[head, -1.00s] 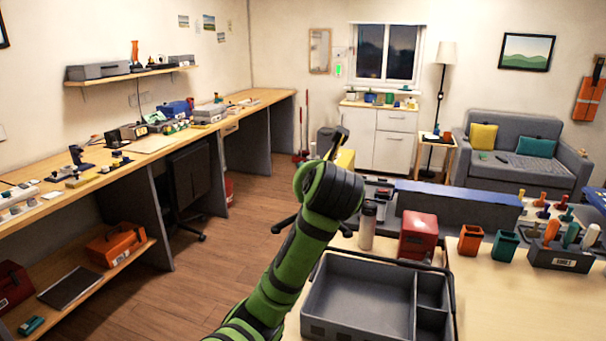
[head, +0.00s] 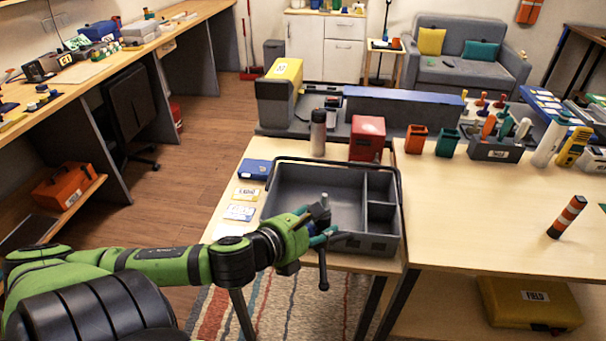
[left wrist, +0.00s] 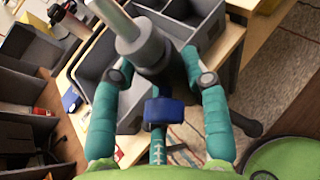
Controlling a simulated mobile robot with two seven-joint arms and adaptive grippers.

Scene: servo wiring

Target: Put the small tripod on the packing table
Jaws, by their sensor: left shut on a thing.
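My left gripper (head: 322,237) is shut on the small tripod. It is at the front edge of the grey tray in the head view. The tripod's dark leg (head: 323,270) hangs below the fingers, and its pale top shows above them. In the left wrist view the tripod (left wrist: 150,52) has a grey column and dark legs between the teal fingers (left wrist: 162,78). Two light wooden tabletops adjoin: one under the tray (head: 226,222), one on the right (head: 480,215). I cannot tell which is the packing table. My right gripper is not in view.
The grey divided tray (head: 310,222) has a raised dark handle. A bottle (head: 318,133), a red box (head: 367,138) and a yellow-topped case (head: 279,90) stand behind it. Much of that table's front is clear.

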